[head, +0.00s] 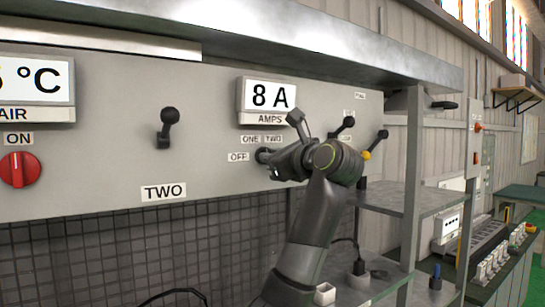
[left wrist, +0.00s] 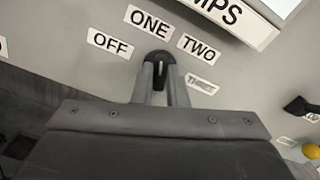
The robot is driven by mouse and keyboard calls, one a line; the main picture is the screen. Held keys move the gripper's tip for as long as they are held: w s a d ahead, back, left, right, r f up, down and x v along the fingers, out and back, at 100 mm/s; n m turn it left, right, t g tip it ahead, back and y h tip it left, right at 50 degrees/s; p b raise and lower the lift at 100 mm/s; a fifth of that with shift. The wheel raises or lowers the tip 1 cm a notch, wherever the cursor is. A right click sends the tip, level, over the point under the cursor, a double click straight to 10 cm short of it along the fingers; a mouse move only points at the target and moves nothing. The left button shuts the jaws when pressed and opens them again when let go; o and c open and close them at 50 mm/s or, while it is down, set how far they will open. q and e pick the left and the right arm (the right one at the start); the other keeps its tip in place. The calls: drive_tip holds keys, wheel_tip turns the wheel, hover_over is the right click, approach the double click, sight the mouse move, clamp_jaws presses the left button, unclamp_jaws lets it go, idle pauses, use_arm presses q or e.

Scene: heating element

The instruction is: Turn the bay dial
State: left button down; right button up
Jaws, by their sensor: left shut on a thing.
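The bay dial is a small black knob (head: 261,155) on the grey panel, below the "8 A" AMPS display (head: 267,98). In the left wrist view the black knob (left wrist: 158,57) has labels OFF (left wrist: 110,44), ONE (left wrist: 150,22), TWO (left wrist: 198,48) and a fainter THREE (left wrist: 201,84) around it. My left gripper (head: 271,158) is at the knob, and its two fingers (left wrist: 161,82) are shut on it from either side. The knob's pointer direction is hard to make out. My right gripper is in neither view.
A red ON switch (head: 19,170) is at far left. A metal ledge (head: 330,45) overhangs; shelves (head: 395,197) stand at right.

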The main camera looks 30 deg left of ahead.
use_arm(q)
drive_tip(key=shift+w+d+m+p, duration=0.1)
drive_tip(key=shift+m+p, duration=0.1)
drive_tip(key=shift+m, duration=2.3)
drive_tip(key=shift+w+m+p, duration=0.1)
drive_tip(key=shift+m+p, duration=0.05)
drive_tip(key=shift+m, duration=2.35)
drive_tip(key=c, duration=1.4)
unclamp_jaws()
drive_tip(key=shift+c, duration=0.2)
drive_tip(key=b+v, duration=0.7)
drive_tip(key=v, duration=1)
drive_tip(key=shift+d, duration=0.25)
